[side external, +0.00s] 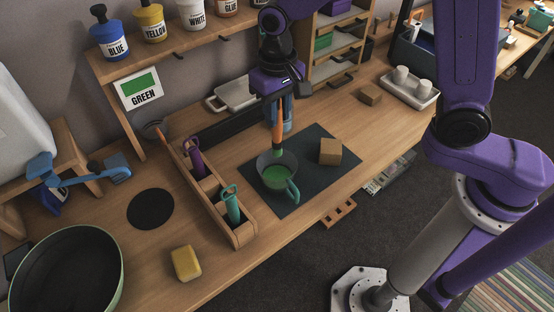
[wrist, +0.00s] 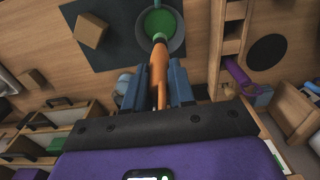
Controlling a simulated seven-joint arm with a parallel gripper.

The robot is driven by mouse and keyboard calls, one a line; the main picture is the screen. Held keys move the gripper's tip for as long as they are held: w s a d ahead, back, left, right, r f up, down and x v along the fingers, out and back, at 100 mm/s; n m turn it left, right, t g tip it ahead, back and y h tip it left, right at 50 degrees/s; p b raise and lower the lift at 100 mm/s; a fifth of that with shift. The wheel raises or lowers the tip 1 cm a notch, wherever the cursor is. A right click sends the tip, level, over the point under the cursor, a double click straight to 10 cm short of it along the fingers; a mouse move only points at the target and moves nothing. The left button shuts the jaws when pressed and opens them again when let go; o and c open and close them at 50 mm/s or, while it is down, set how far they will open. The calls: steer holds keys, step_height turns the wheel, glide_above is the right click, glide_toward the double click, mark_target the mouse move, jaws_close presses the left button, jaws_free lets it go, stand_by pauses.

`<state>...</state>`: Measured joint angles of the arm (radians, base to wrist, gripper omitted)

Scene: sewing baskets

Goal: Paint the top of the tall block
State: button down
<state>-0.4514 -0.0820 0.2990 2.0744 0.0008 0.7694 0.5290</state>
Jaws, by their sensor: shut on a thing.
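My gripper (side external: 281,118) is shut on an orange-handled paintbrush (side external: 278,137), which hangs bristles down. The brush also shows between the fingers in the wrist view (wrist: 158,70). Its green tip is at the mouth of a dark grey-green cup (side external: 291,192) holding green paint (side external: 277,176). I cannot tell whether the tip touches the paint. The tall wooden block (side external: 330,152) stands right of the cup on the dark mat (side external: 300,203); its visible top is bare wood. In the wrist view the block (wrist: 90,30) is left of the cup (wrist: 178,45).
A wooden organizer (side external: 243,236) with purple and green-handled tools stands left of the mat. A second small block (side external: 370,94) lies behind, near a white tray (side external: 425,103). A yellow sponge (side external: 186,263) is in front. A card (side external: 138,89) reads GREEN.

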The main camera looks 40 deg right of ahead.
stand_by(0.5)
steer(key=shift+r, duration=2)
